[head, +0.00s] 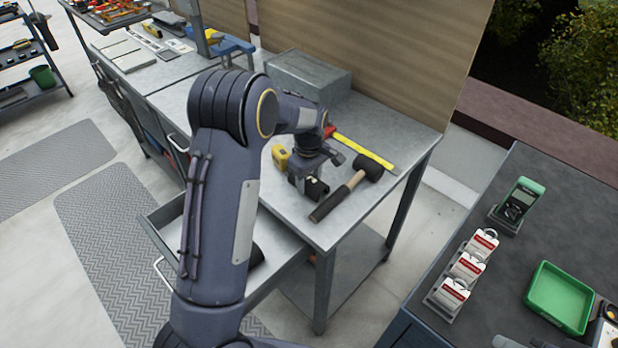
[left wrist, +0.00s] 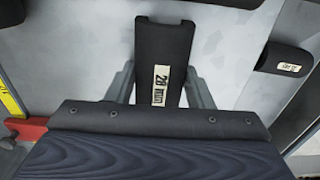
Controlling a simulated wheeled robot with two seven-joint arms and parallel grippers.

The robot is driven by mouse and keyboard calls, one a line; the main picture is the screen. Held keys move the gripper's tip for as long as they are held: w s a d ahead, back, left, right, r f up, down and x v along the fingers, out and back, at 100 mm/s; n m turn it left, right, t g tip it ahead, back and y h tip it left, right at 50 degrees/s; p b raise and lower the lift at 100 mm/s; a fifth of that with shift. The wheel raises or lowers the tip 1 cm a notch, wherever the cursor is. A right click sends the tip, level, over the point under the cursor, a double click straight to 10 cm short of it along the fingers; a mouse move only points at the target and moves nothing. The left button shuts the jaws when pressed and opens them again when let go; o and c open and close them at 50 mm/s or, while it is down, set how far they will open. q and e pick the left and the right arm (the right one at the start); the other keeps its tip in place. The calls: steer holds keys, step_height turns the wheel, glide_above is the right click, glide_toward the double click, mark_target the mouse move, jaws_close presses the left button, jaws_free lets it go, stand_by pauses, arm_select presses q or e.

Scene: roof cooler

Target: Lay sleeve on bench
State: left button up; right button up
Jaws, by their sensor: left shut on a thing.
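My left gripper (head: 305,178) is over the front part of the grey metal bench (head: 345,222), pointing down. It is shut on a black sleeve (head: 318,190). In the left wrist view, the sleeve (left wrist: 160,45) lies between the two grey fingers (left wrist: 160,85) and carries a pale label that reads 28 mm. I cannot tell whether the sleeve touches the bench top. A second black labelled sleeve (left wrist: 285,58) shows at the right of the wrist view. A dark object (head: 257,256) lies in the open drawer, partly hidden by my arm. My right gripper is not in view.
A mallet (head: 340,196) lies just right of the gripper. A yellow tape measure (head: 281,157) and a yellow rule (head: 362,152) lie close by. A grey box (head: 310,78) stands behind. The drawer (head: 160,225) is open below the bench's front edge.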

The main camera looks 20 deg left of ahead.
mark_target(309, 177)
arm_select(q)
steer(key=shift+f, duration=0.1)
steer(key=o, duration=0.9)
steer(key=shift+o, duration=0.2)
step_height(309, 177, up, 11)
steer(key=shift+f+b, duration=0.1)
steer(key=shift+b, duration=0.3)
steer(key=s+r+m+t+h, duration=0.3)
steer(key=s+r+m, duration=0.3)
steer(key=s, duration=0.9)
steer(key=s+d+f+m+t, duration=0.1)
steer(key=s+d+m, duration=0.1)
steer(key=s, duration=0.5)
steer(key=s+d+f+m+t, duration=0.1)
steer(key=s+d+m, duration=0.2)
steer(key=s, duration=0.5)
steer(key=shift+s+d+m+t+h, duration=0.3)
steer(key=shift+m+t+h, duration=0.1)
steer(key=shift+m, duration=0.4)
